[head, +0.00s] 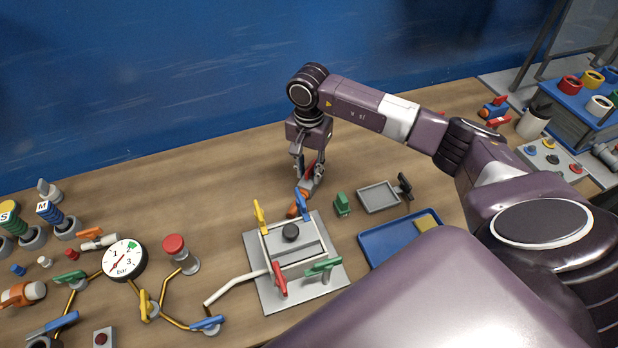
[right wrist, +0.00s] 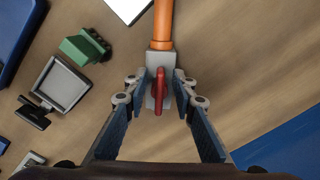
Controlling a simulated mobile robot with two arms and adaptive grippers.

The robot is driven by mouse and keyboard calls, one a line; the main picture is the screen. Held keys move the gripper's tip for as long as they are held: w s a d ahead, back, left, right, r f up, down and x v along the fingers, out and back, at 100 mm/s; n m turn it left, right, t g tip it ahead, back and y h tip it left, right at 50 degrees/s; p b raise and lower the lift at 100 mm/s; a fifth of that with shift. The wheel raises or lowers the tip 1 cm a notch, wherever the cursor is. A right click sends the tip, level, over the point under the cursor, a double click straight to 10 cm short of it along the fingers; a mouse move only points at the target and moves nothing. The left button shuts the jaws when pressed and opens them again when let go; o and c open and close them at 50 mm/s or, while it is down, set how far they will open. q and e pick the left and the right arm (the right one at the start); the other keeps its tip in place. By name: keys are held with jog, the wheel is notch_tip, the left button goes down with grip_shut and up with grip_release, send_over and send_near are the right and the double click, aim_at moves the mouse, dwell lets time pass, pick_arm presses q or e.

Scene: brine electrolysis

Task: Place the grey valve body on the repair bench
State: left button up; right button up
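A small grey valve body (right wrist: 151,97) with a red lever (right wrist: 159,92) sits at the end of an orange pipe piece (right wrist: 162,25) in the right wrist view. My right gripper (right wrist: 160,84) has its fingers on either side of the grey body. Whether the pads touch it is not clear. In the head view my right gripper (head: 309,182) points down at the table behind the grey plate, with the orange piece (head: 293,210) below it. My left gripper is not in view. I cannot tell which surface is the repair bench.
A grey plate (head: 262,291) carries a pipe loop with coloured levers. Right of it are a green block (head: 342,204), a small grey tray (head: 378,197) and a blue tray (head: 375,259). A gauge (head: 124,260) and several valves stand left. The wooden table is clear at back left.

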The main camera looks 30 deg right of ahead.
grip_shut()
jog(key=shift+r, duration=0.1)
dwell(0.3)
